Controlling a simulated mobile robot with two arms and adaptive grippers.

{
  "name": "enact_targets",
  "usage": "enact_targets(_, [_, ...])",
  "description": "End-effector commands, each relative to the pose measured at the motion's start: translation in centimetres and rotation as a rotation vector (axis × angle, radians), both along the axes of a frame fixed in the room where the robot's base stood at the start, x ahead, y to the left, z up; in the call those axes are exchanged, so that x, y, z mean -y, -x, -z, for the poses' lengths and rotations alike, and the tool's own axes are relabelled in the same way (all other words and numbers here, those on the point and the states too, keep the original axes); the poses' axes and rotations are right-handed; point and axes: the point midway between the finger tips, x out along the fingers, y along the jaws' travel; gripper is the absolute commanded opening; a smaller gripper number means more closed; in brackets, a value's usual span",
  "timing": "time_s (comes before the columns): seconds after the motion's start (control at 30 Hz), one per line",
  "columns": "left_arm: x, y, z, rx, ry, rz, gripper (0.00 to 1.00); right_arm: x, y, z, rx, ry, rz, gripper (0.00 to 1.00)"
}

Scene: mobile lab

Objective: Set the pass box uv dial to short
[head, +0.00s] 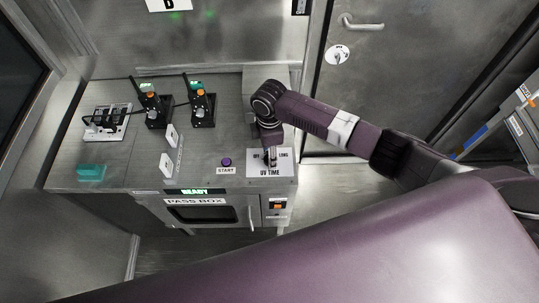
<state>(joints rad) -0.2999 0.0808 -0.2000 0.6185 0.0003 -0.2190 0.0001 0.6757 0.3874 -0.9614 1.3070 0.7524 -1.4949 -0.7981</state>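The UV dial sits at the UV TIME plate (270,173), a white label on the right end of the metal counter. "LONG" shows at the plate's right; the marking at its left is partly covered. My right gripper (270,157) reaches down from the right and is right at the dial, hiding most of it. I cannot tell whether its fingers are shut on the dial or where the dial points. The pass box (195,211) is in the counter's front, under a lit READY sign (195,191). My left gripper is not in view.
A purple START button (227,162) is left of the plate. Two black holders with radio-like devices (203,104), a white rack (107,122) and a teal block (91,172) stand further left on the counter (130,165). A metal door (400,70) is behind my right arm.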

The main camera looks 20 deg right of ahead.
Motion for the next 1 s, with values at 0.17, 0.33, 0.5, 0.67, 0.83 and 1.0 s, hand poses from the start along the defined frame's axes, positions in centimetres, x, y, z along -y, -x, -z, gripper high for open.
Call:
enact_targets(0.17, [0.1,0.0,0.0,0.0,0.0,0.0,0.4,0.0,-0.2,-4.0,0.006,-0.001,-0.001,0.46])
enact_targets(0.33, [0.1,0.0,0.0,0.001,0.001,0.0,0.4,0.0,-0.2,-7.4,0.005,-0.002,0.001,0.46])
enact_targets(0.5, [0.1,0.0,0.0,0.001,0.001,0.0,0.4,0.0,-0.1,-9.6,0.003,-0.001,0.001,0.46])
enact_targets(0.67, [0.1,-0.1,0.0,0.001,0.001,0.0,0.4,0.1,-0.1,-10.3,0.002,-0.001,0.002,0.46])
enact_targets(0.83, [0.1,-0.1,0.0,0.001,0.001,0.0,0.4,0.1,-0.1,-10.4,0.001,0.0,0.002,0.46])
enact_targets(1.0, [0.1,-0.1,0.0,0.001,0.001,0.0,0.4,0.1,-0.1,-10.3,0.001,0.0,0.002,0.46])
